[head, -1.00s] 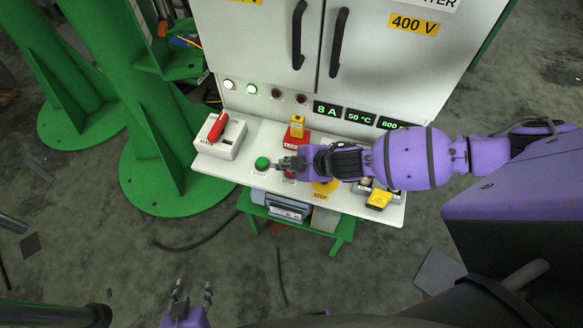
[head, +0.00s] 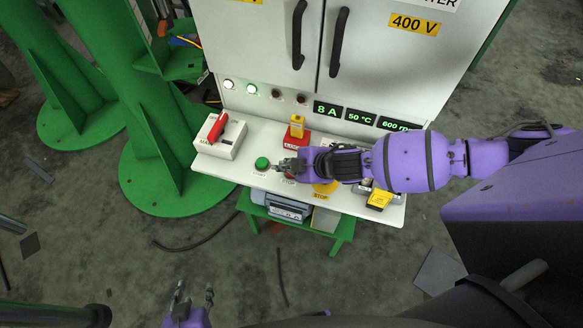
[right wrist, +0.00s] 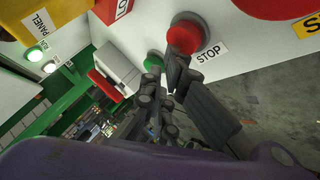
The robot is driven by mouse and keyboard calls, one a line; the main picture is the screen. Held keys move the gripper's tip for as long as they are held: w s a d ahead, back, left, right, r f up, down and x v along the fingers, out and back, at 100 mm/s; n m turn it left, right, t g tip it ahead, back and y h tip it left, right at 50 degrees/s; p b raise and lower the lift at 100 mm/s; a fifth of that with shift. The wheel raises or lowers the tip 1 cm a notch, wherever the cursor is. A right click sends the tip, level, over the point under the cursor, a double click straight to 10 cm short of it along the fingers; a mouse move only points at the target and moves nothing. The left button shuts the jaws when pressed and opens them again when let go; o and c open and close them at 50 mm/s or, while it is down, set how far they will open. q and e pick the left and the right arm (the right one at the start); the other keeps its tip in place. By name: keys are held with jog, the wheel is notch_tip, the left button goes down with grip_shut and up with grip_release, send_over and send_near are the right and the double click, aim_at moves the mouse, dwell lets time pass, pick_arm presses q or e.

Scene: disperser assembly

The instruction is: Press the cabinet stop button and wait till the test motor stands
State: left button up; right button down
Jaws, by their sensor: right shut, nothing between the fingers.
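The red stop button (right wrist: 185,37) with its STOP label (right wrist: 211,52) shows in the right wrist view. My right gripper (right wrist: 172,58) is shut and empty, its fingertips at the lower edge of the button; I cannot tell if they touch it. In the head view my right gripper (head: 284,168) covers most of that button on the cabinet's (head: 232,178) white ledge, just right of the green button (head: 262,163). The cabinet display (head: 400,125) reads 600 rpm. My left gripper (head: 194,296) is open and empty, low in the picture. The motor itself cannot be made out.
A red-handled switch box (head: 229,141) stands at the ledge's left. A yellow padlock-like part (head: 297,127) sits on a red block behind my right gripper. A yellow block (head: 380,199) is at the ledge's right. White and green lamps are lit; two others are dark.

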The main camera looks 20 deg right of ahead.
pick_arm(q)
jog(key=shift+s+a, duration=0.1)
jog(key=shift+a, duration=0.05)
pick_arm(e)
jog(key=shift+f, duration=0.1)
jog(key=shift+f, duration=0.2)
pick_arm(q)
jog(key=shift+s+a+f, duration=0.1)
jog(key=shift+s+f, duration=0.25)
jog(key=shift+s, duration=0.15)
jog(key=shift+w+d+f, duration=0.15)
jog(key=shift+w+d, duration=0.05)
jog(key=shift+d, duration=0.05)
pick_arm(e)
jog(key=shift+f, duration=0.45)
pick_arm(q)
jog(key=shift+s+a+f+b, duration=0.2)
jog(key=shift+s+a+b, duration=0.05)
jog(key=shift+b, duration=0.1)
pick_arm(e)
jog(key=shift+f, duration=0.3)
pick_arm(q)
jog(key=shift+s, duration=0.2)
